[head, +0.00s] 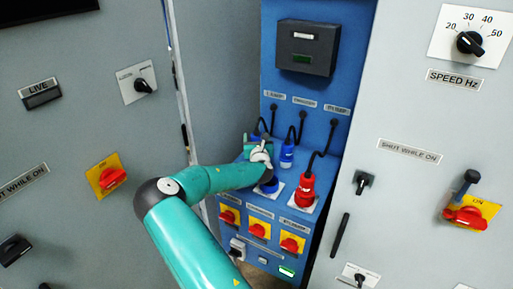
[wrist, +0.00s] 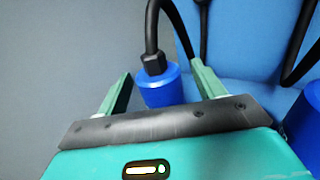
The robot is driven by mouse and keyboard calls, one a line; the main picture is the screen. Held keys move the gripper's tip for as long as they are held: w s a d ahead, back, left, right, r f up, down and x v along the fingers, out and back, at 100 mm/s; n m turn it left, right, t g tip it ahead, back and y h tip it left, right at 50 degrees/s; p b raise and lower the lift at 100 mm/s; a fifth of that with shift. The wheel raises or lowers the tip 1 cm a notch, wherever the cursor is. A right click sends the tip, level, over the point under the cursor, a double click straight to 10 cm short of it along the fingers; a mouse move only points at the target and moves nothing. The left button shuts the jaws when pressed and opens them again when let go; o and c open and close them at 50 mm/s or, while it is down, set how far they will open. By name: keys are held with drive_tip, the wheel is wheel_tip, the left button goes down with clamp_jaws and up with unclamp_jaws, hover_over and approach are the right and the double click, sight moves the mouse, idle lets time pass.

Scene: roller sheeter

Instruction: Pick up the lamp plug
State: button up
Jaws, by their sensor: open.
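A blue plug (wrist: 160,88) with a black cable shows in the wrist view between the two green fingers of my gripper (wrist: 160,72). The fingers are apart, with the plug nearer the left one; I cannot tell whether they touch it. Its lower end is hidden behind my gripper. In the head view my gripper (head: 259,148) is at the left of the blue panel, in front of the leftmost cable's end, and hides that plug. The small labels above the cables are too blurred to read surely, so I cannot confirm this is the lamp plug.
A second blue plug (head: 287,156) stands just right of my gripper, and a red plug (head: 304,190) further right. Their black cables hang close by. A blue socket (head: 268,185) sits below. Red-and-yellow switches (head: 260,231) line the panel's lower front. Grey cabinets (head: 410,110) flank the panel.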

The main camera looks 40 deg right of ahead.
drive_tip(key=c, duration=1.2)
drive_tip(key=shift+c, duration=0.2)
drive_tip(key=shift+r, duration=0.15)
